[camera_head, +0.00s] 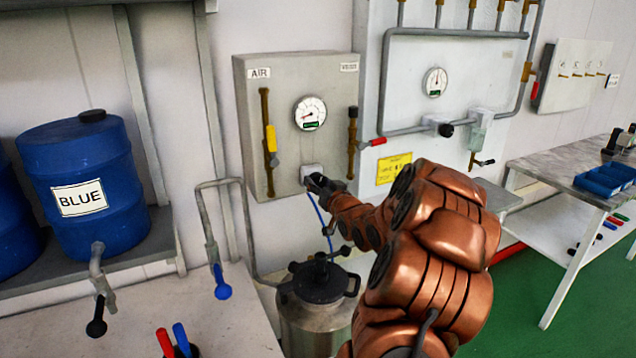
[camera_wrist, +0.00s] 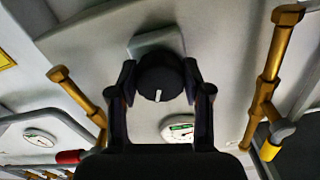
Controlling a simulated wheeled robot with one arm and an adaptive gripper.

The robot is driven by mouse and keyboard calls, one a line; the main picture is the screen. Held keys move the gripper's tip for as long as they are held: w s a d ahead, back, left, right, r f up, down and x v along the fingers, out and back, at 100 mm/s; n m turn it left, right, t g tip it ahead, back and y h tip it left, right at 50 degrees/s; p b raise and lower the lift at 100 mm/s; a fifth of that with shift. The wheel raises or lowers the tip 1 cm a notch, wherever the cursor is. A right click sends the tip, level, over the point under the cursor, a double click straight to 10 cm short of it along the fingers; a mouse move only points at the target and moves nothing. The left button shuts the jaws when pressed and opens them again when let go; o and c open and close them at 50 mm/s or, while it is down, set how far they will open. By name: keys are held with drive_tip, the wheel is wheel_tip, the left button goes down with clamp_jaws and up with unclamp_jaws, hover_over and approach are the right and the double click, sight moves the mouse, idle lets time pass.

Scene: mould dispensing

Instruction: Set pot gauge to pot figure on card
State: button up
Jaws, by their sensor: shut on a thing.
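The grey box labelled AIR (camera_head: 275,85) carries a round white gauge (camera_head: 310,113) with a green strip. Its needle seems to point left, but the figures are too small to read. A black knob (camera_wrist: 160,78) with a white mark sits on a pale square mount (camera_head: 311,171) below this gauge. My gripper (camera_head: 319,182) is shut on the knob, one finger on each side, as the wrist view (camera_wrist: 160,85) shows. The gauge also shows in the wrist view (camera_wrist: 178,128), partly hidden by a finger. I cannot identify a card with a pot figure.
A metal pot (camera_head: 318,325) stands below. A second gauge (camera_head: 435,82) and a yellow sign (camera_head: 393,168) are right. A blue drum (camera_head: 75,150) stands left.

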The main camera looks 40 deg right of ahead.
drive_tip(key=m, duration=0.4)
drive_tip(key=shift+m, duration=0.4)
idle(0.4)
drive_tip(key=o, duration=1.2)
drive_tip(key=shift+c, duration=0.2)
drive_tip(key=v, duration=1.2)
